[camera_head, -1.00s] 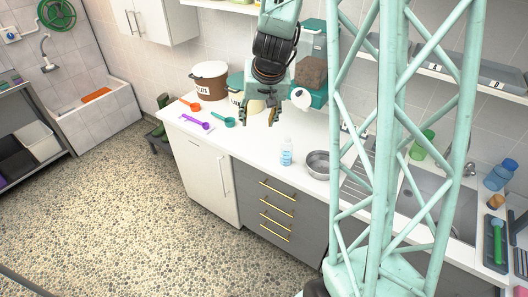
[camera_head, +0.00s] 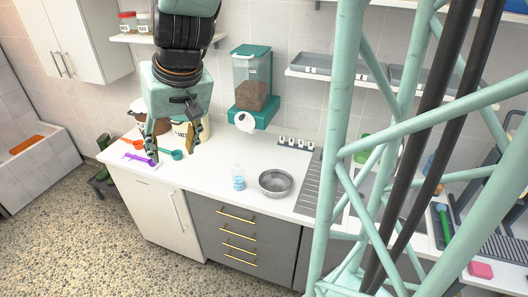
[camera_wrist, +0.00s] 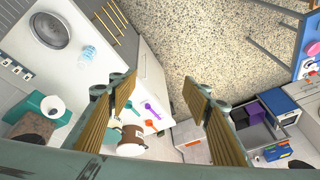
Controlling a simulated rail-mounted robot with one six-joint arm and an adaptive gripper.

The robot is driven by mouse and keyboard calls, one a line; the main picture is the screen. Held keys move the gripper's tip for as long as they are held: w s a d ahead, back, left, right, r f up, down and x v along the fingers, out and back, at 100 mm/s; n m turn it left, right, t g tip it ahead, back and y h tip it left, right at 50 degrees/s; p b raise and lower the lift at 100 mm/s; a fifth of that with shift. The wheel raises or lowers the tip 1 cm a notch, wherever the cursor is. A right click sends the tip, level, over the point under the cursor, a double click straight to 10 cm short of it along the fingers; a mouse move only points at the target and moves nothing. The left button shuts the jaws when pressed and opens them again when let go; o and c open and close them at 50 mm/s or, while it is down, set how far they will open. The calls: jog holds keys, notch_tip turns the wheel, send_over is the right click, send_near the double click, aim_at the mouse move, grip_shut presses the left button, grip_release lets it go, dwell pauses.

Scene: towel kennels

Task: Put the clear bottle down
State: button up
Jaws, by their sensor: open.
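The clear bottle (camera_head: 238,178) with a blue label stands upright on the white counter (camera_head: 215,200), just left of a steel bowl. It also shows in the wrist view (camera_wrist: 88,54), near the counter's edge. My gripper (camera_head: 172,157) is open and empty, with its fingers spread above the left part of the counter. It is apart from the bottle, to its left in the head view. In the wrist view both fingers (camera_wrist: 160,105) are wide apart with nothing held between them.
The steel bowl (camera_head: 276,183) stands right of the bottle. A teal scoop (camera_head: 172,154), a purple scoop (camera_head: 140,160) and a brown canister (camera_wrist: 131,140) are near my gripper. A teal dispenser (camera_head: 252,85) hangs on the wall behind. The counter front between scoops and bottle is clear.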

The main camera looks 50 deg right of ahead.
jog(key=s+a+r+n, duration=0.1)
jog(key=s+a+r, duration=0.1)
jog(key=s, duration=0.6)
jog(key=s+a+r+n, duration=0.1)
jog(key=s+a+r, duration=0.2)
jog(key=s, duration=0.6)
jog(key=s+a+r+n, duration=0.1)
jog(key=s+a+r, duration=0.2)
jog(key=s, duration=0.6)
jog(key=shift+v, duration=1)
jog(key=shift+w+a, duration=0.1)
jog(key=shift+a, duration=0.1)
jog(key=shift+r, duration=0.1)
notch_tip(320, 180, down, 16)
jog(key=b, duration=1.5)
jog(key=shift+r+b, duration=0.15)
jog(key=shift+b, duration=0.15)
